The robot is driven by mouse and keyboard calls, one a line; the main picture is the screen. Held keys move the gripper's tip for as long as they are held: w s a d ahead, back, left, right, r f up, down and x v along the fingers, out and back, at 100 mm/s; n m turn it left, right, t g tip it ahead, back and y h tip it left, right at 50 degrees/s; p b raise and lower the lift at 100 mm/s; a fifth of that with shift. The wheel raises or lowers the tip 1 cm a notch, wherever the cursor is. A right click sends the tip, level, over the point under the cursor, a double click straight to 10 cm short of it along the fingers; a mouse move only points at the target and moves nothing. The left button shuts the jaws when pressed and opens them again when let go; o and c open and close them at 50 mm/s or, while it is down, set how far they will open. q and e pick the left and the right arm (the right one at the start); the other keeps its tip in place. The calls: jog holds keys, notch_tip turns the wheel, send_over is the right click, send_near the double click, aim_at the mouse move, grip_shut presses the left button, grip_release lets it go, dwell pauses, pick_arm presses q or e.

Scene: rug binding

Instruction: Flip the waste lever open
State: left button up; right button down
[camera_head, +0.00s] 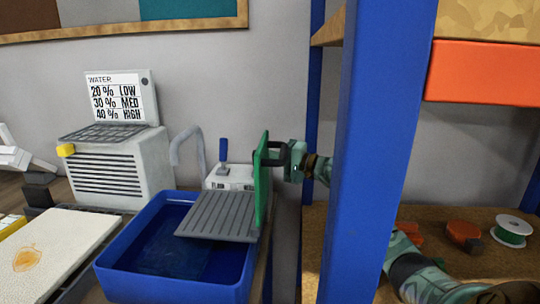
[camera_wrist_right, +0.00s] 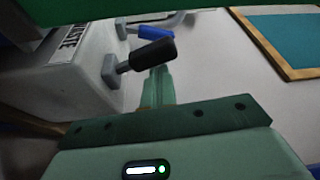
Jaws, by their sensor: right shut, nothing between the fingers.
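The waste lever (camera_wrist_right: 150,56) has a black handle on a grey mount, on the side of a pale box (camera_wrist_right: 85,85) labelled WASTE in the right wrist view. My right gripper (camera_wrist_right: 158,80) is shut and empty, its green fingers just below the black handle in that picture. I cannot tell whether they touch it. A blue-handled lever (camera_wrist_right: 144,30) is behind it and also shows in the head view (camera_head: 223,151). In the head view the black lever is not clearly seen, and a green panel (camera_head: 262,190) covers part of that area. My left gripper is out of view.
A blue tub (camera_head: 120,270) with a grey ribbed board (camera_head: 220,215) across it stands in front of the levers. A blue post (camera_head: 370,150) rises close to my right arm. A shelf (camera_head: 450,215) behind it bears a spool (camera_head: 511,231).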

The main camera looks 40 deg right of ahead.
pick_arm(q)
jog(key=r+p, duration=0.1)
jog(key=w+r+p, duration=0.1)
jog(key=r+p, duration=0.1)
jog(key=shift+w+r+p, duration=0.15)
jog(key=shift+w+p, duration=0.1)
jog(key=shift+p, duration=0.05)
pick_arm(e)
jog(key=v, duration=1.6)
jog(key=shift+s+d, duration=0.1)
jog(key=shift+s, duration=0.05)
jog(key=shift+r, duration=0.1)
